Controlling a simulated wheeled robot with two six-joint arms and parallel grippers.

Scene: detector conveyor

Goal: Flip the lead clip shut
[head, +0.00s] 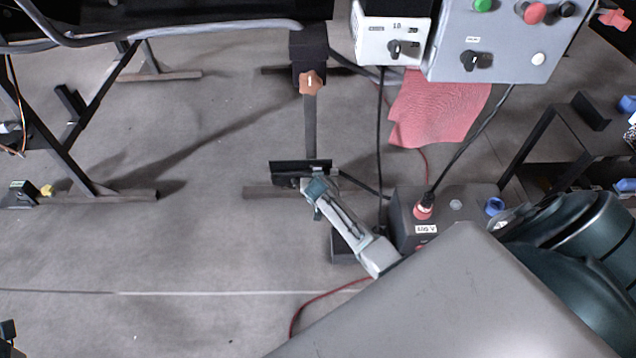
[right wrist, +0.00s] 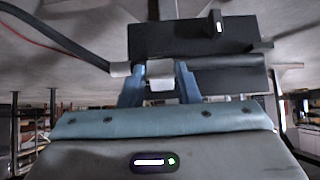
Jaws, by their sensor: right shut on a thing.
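My right gripper (head: 316,188) reaches in from the lower right of the head view, up against a dark bracket (head: 287,168). In the right wrist view its two blue fingers (right wrist: 160,82) are shut on a small light grey piece, which I take to be the lead clip (right wrist: 160,70). A black lead (right wrist: 72,44) with a grey end runs to the clip from the left. The bracket (right wrist: 165,37) stands right behind the clip. The clip's hinge is hidden, and its angle is hard to tell. My left gripper is not in view.
A grey control box (head: 500,50) with buttons hangs at the top right, beside a white switch box (head: 375,45). A dark box with a red button (head: 423,211) stands right of my gripper. A red cloth (head: 440,108) lies behind.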

